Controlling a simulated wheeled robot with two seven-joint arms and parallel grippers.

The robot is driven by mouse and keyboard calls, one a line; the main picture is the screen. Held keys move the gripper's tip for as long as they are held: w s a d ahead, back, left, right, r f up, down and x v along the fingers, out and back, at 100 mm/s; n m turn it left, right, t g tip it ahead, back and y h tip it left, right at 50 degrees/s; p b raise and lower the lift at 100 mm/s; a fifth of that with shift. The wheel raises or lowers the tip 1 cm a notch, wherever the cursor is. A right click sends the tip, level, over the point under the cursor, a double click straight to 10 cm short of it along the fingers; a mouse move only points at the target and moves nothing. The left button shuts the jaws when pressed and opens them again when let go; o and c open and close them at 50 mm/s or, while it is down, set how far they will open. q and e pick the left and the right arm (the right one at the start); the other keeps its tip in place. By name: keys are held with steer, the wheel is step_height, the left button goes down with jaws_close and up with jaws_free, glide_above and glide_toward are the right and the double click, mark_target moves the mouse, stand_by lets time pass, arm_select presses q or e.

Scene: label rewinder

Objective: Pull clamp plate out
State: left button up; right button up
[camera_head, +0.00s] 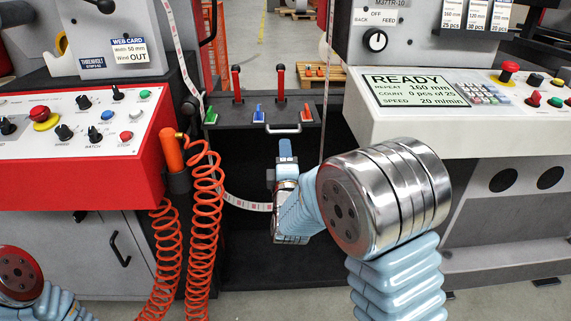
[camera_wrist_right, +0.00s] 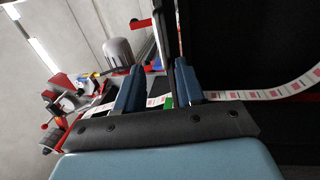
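A dark plate (camera_head: 232,112) projects between the two machines in the head view, bearing red upright pins and small green, blue and red parts. A pale U-shaped handle (camera_head: 284,129) is at its front edge; I take this to be the clamp plate's handle, though the plates cannot be clearly told apart. My right gripper (camera_head: 286,146) is just below and in front of the handle, pointing at it. In the wrist view the right gripper's (camera_wrist_right: 158,85) blue fingers stand apart with no held object visible between them. My left gripper is out of view.
A printed label web (camera_head: 248,205) hangs in a loop left of my right arm; it also crosses the wrist view (camera_wrist_right: 270,94). Orange coiled hoses (camera_head: 205,180) hang beside the red control panel (camera_head: 85,150). The READY console (camera_head: 425,90) is at right.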

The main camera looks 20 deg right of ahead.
steer(key=v, duration=0.3)
stand_by(0.4)
steer(key=s+a+f+m+g+y, duration=0.1)
steer(key=s+f+m+g+y, duration=0.15)
steer(key=f, duration=0.65)
steer(key=s+f+m+g+y, duration=0.1)
steer(key=f+m+g, duration=0.15)
steer(key=f, duration=0.75)
steer(key=s+a+f+m+g+y, duration=0.15)
steer(key=f+g, duration=0.25)
steer(key=f, duration=0.5)
steer(key=s+a+f+m+g+y, duration=0.2)
steer(key=s+a+f+m+g, duration=0.2)
steer(key=s+f, duration=0.3)
steer(key=s+a+f+m+g+y, duration=0.2)
steer(key=s+a+f+m+g, duration=0.2)
steer(key=s+f, duration=0.4)
steer(key=s+m+g, duration=0.1)
steer(key=s+m, duration=0.1)
steer(key=s, duration=0.5)
steer(key=shift+s+f+g+y, duration=0.15)
steer(key=shift+s+g+y, duration=0.1)
steer(key=shift+g+y, duration=0.15)
